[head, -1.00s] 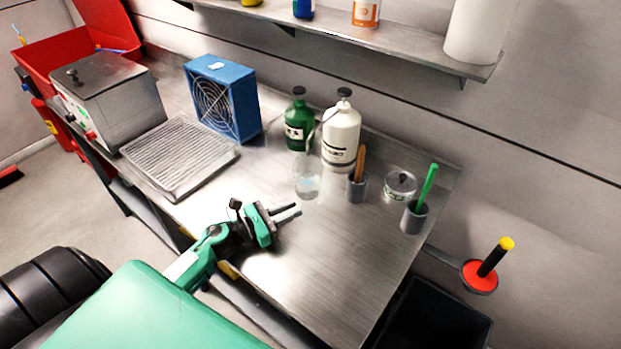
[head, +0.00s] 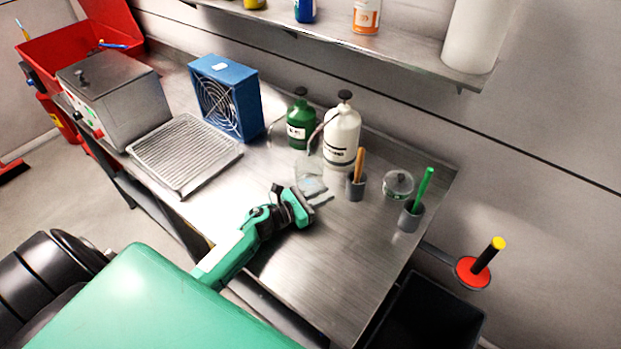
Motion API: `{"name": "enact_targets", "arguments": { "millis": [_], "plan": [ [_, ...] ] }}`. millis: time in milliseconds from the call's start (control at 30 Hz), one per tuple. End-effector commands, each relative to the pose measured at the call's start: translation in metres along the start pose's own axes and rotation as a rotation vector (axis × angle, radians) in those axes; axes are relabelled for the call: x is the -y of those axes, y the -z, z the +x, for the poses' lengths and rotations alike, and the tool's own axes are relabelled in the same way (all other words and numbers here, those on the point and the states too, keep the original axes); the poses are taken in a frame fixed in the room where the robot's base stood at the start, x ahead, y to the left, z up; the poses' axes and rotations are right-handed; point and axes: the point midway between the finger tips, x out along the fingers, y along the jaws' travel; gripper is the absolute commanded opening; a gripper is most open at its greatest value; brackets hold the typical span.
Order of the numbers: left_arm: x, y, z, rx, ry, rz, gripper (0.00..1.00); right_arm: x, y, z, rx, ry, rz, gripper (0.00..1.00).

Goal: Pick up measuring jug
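The measuring jug (head: 309,166) is a clear, see-through vessel standing on the steel bench, in front of the green and white bottles. My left gripper (head: 322,193) reaches in from the lower left in the head view. Its two fingers are apart and point right, at the near, lower side of the jug. The fingertips overlap the jug's lower part in the picture; I cannot tell whether they touch it. My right gripper is not in view.
A green bottle (head: 300,120) and a white bottle (head: 342,135) stand close behind the jug. A grey cup with a brown handle (head: 357,187) stands just to its right. A round clear dish (head: 398,184) and another grey cup (head: 411,216) are farther right. The bench front is clear.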

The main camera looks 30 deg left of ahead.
Motion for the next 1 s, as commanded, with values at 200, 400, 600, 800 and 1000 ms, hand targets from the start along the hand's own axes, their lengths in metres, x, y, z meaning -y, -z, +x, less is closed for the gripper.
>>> {"name": "enact_targets", "arguments": {
  "millis": [200,400,600,800,1000],
  "plan": [
    [0.0002,0.0007,-0.0002,0.0,0.0,0.0,0.12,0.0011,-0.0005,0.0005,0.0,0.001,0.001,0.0],
    [0.0002,0.0007,-0.0004,-0.001,0.0,0.0,0.0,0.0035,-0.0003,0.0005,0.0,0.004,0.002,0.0],
    [0.0005,0.0006,-0.0004,0.0,0.001,-0.001,0.0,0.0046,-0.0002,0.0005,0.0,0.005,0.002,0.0],
    [0.0007,-0.0002,-0.0007,-0.002,0.002,-0.002,0.0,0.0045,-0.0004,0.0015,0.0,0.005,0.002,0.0],
    [0.0006,-0.0079,-0.0007,-0.002,0.002,0.0,0.0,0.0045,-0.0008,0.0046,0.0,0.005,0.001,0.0]
  ]
}}
